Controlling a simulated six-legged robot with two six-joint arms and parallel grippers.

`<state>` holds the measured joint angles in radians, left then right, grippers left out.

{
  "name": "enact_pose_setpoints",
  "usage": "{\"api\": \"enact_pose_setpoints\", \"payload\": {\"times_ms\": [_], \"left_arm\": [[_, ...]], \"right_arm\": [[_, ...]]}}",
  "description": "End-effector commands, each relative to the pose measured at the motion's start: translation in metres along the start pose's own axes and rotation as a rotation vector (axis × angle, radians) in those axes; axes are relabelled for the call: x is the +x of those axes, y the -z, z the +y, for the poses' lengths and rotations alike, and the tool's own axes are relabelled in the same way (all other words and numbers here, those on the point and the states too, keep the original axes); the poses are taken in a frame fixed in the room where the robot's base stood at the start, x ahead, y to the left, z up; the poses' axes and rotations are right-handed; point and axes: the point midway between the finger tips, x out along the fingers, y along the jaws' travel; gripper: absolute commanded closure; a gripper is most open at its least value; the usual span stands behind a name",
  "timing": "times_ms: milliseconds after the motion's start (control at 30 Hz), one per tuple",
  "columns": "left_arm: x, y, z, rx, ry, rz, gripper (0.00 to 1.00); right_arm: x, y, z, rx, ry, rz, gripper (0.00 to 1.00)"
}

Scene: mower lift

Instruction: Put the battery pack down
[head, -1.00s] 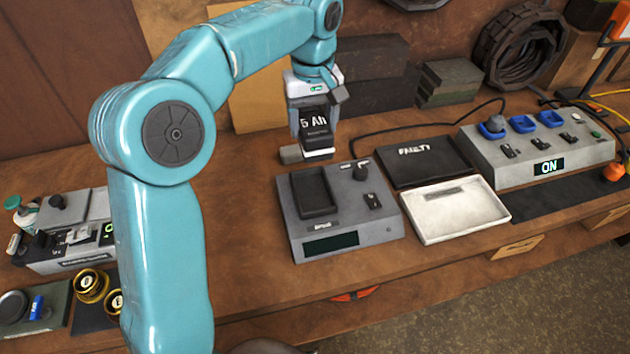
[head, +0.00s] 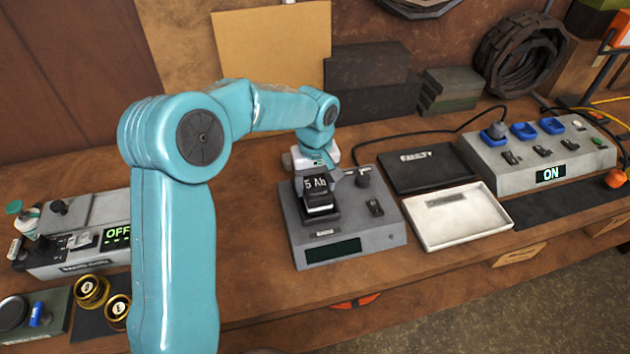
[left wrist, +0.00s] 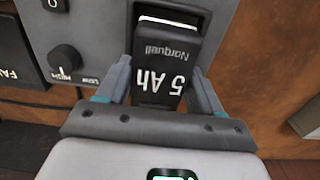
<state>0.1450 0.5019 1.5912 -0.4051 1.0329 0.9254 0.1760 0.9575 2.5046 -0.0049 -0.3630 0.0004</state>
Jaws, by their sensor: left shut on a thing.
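The black battery pack (head: 317,192), marked "5 Ah", is at the dark bay of the grey tester (head: 352,228) in the head view. My left gripper (head: 318,172) is shut on the pack from behind. In the left wrist view the pack (left wrist: 165,60) lies between the two fingers of my left gripper (left wrist: 160,85), its label upside down, against the tester's grey face (left wrist: 95,30). I cannot tell whether the pack is fully seated in the bay. My right gripper is in neither view.
A charger station (head: 548,160) showing "ON" stands further right. At left are a unit reading "OFF" (head: 75,250) and brass-coloured rings (head: 92,292).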

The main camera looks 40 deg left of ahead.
Motion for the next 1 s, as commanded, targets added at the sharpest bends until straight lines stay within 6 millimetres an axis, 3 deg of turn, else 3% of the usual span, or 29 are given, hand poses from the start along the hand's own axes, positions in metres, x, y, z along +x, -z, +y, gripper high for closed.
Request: {"api": "enact_pose_setpoints", "payload": {"times_ms": [333,367,400,433,767,867,1000], "left_arm": [[0.006,0.0,0.0,0.0,-0.001,0.001,0.84],[0.006,0.0,0.0,0.0,0.0,0.0,0.27],[0.005,0.0,0.0,0.0,0.0,0.0,0.14],[0.005,0.0,0.0,0.0,0.0,0.0,0.08],[0.001,0.0,0.0,0.0,0.0,0.0,0.08],[-0.009,0.001,0.0,-0.001,-0.002,0.003,0.08],[-0.041,0.001,0.001,0.0,-0.005,0.005,0.08]], "right_arm": [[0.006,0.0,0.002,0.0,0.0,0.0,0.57],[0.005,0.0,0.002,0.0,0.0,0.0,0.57],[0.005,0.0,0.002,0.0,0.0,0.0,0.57],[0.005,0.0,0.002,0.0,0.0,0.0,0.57],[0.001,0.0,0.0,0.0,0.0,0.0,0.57],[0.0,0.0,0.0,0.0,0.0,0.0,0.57],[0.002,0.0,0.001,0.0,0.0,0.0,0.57]]}}
